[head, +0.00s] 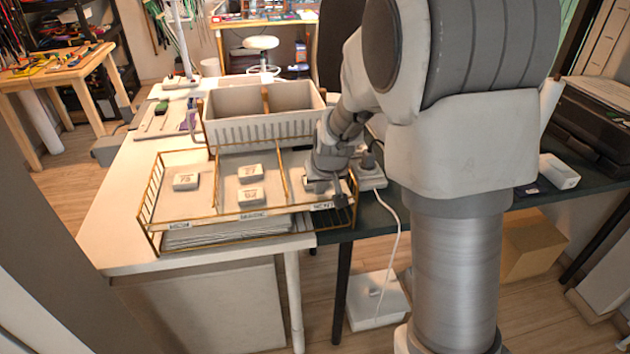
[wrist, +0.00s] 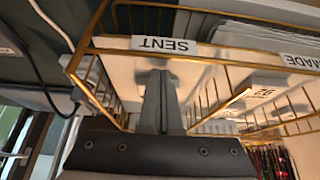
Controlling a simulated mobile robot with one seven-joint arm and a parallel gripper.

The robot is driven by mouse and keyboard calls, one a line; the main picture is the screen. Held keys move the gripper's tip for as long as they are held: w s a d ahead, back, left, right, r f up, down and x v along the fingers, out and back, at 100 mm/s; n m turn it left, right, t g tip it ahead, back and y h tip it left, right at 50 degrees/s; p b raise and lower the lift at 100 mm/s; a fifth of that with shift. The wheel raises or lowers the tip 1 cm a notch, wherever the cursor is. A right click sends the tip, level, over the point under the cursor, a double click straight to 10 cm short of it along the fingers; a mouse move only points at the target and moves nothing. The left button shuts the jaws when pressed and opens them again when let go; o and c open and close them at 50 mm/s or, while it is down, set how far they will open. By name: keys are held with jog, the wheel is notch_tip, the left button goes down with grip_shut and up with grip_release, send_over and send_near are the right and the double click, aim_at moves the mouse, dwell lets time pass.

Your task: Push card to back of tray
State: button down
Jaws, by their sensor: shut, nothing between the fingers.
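The gold wire tray (head: 190,221) stands on the white table and is split into three compartments. A white block-like card marked 75 (head: 186,181) lies in the left compartment. Two more, one reading about 27 (head: 250,173) and one about 92 (head: 251,196), lie in the middle one. My gripper (head: 316,187) is down in the right compartment, whose front label reads SENT in the wrist view (wrist: 165,45). Its fingers (wrist: 160,78) are shut and look empty.
A white ribbed bin (head: 262,130) with a wooden divider stands behind the tray. Papers (head: 215,234) lie on the level beneath. A white cable (head: 398,240) hangs right of the tray over the dark table. Wire rims and dividers stand close around my gripper.

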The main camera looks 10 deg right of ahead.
jog(key=shift+w+p, duration=1.4)
jog(key=shift+w, duration=5.7)
jog(key=shift+r, duration=0.2)
jog(key=shift+s+r+p, duration=0.25)
jog(key=shift+r+p, duration=0.05)
jog(key=shift+r, duration=0.25)
jog(key=shift+p+v, duration=0.7)
jog(key=shift+v, duration=1.45)
jog(key=shift+s, duration=0.2)
